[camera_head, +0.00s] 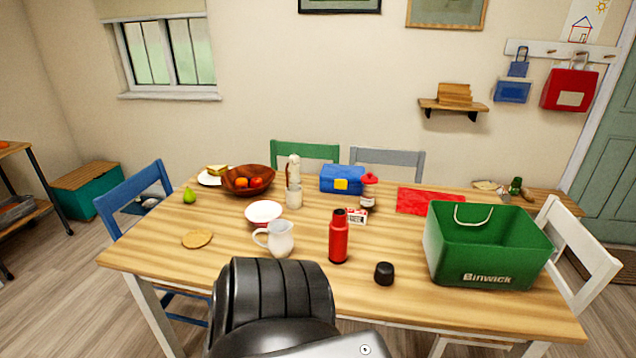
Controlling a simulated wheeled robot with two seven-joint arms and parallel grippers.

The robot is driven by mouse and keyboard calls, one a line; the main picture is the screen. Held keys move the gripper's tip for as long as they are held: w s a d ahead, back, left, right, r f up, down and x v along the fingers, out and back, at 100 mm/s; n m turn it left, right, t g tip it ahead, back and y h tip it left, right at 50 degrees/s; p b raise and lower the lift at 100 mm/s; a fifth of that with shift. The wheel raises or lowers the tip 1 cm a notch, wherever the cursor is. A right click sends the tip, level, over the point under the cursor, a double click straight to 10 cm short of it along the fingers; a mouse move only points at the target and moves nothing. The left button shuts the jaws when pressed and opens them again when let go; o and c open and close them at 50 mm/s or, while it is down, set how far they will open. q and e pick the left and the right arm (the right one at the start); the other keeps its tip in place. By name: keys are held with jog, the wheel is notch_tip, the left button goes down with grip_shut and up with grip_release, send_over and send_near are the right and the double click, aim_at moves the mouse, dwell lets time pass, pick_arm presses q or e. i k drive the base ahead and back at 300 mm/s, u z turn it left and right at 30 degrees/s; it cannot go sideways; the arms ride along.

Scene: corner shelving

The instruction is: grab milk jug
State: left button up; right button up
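The milk jug (280,240) is a small white pitcher with a handle on its left side. It stands upright on the wooden table (390,295), near the front edge left of the middle. A dark, ribbed part of my own body is at the bottom of the view, just in front of the jug. It comes close to the jug's base in the picture; whether they touch I cannot tell. No gripper fingers show in the head view.
A white bowl (263,212) is close behind the jug. A cork coaster (197,239) lies to its left. A large green bin (480,262) fills the table's right side.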

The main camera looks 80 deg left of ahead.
aim_at(280, 244)
jog(key=i, duration=1.3)
jog(key=u, duration=2.65)
